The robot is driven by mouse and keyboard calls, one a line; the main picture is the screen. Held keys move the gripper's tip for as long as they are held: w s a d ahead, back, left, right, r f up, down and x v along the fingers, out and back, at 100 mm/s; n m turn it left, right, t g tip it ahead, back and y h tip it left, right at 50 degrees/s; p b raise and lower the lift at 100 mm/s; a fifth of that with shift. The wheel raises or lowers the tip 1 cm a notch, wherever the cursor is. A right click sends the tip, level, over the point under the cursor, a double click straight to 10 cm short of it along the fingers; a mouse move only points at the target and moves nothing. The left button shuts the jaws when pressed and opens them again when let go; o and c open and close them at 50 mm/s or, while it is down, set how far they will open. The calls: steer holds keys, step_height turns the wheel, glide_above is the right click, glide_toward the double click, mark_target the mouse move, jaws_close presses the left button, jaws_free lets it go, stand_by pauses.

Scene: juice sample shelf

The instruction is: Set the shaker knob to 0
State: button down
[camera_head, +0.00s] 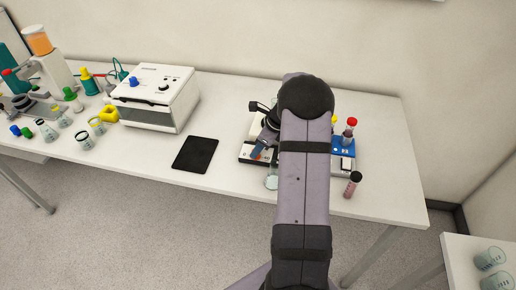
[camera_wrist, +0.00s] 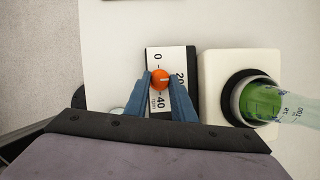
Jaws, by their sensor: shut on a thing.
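The orange shaker knob (camera_wrist: 160,79) sits on a black-and-white dial panel (camera_wrist: 157,54) marked 0, 20 and 40. A pale line shows on the knob's face, towards the 20 side. My gripper (camera_wrist: 161,85) is shut on the knob, with one blue finger on each side of it. In the head view my gripper (camera_head: 262,147) is at the front left of the shaker (camera_head: 247,155), and my arm hides much of the shaker. A flask of green liquid (camera_wrist: 268,103) sits in a dark ring on the shaker's pale body (camera_wrist: 215,65).
A blue rack with capped tubes (camera_head: 343,145) stands to the right of my arm. A dark-capped tube (camera_head: 352,185) stands near the front edge. A black tablet (camera_head: 195,155) and a white box device (camera_head: 155,98) are on the left.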

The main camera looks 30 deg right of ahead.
steer(key=n, duration=0.2)
steer(key=n+y, duration=0.1)
steer(key=shift+w+d+n+g+p, duration=0.15)
steer(key=shift+n+g+p, duration=0.2)
steer(key=shift+n+g, duration=0.05)
steer(key=n, duration=0.2)
steer(key=n+g+y, duration=0.1)
steer(key=n, duration=0.1)
steer(key=shift+w+n+g, duration=0.2)
steer(key=shift+n+g, duration=0.1)
steer(key=n+g, duration=0.1)
steer(key=n, duration=0.2)
steer(key=shift+w+n+g, duration=0.15)
steer(key=shift+n+g, duration=0.15)
steer(key=shift+w+n+g, duration=0.1)
steer(key=shift+n+g, duration=0.6)
steer(key=shift+n, duration=1.2)
steer(key=c, duration=1.5)
jaws_free()
